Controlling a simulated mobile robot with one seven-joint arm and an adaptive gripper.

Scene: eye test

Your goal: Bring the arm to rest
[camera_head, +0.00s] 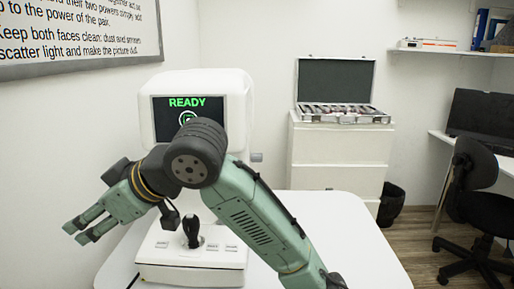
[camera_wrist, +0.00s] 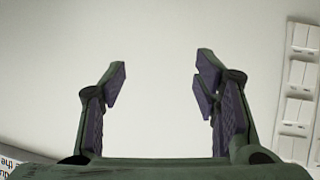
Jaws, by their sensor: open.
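My gripper (camera_head: 78,233) is at the lower left in the head view, pointing left and slightly down. Its two fingers are apart with nothing between them. The wrist view shows my gripper (camera_wrist: 160,85) open and empty, with a plain pale surface beyond the fingers. My green arm comes up from the lower right, bends at a dark joint in the middle, and hangs in front of a white eye-test machine (camera_head: 238,95). The machine's screen (camera_head: 160,104) reads READY in green; my arm hides part of it.
The machine's base has a black joystick (camera_head: 192,230) close below my arm. It stands on a white table (camera_head: 355,240), clear at right. Behind are a white drawer cabinet (camera_head: 338,150) with an open lens case (camera_head: 340,112), a black bin (camera_head: 391,204) and a black chair (camera_head: 475,190).

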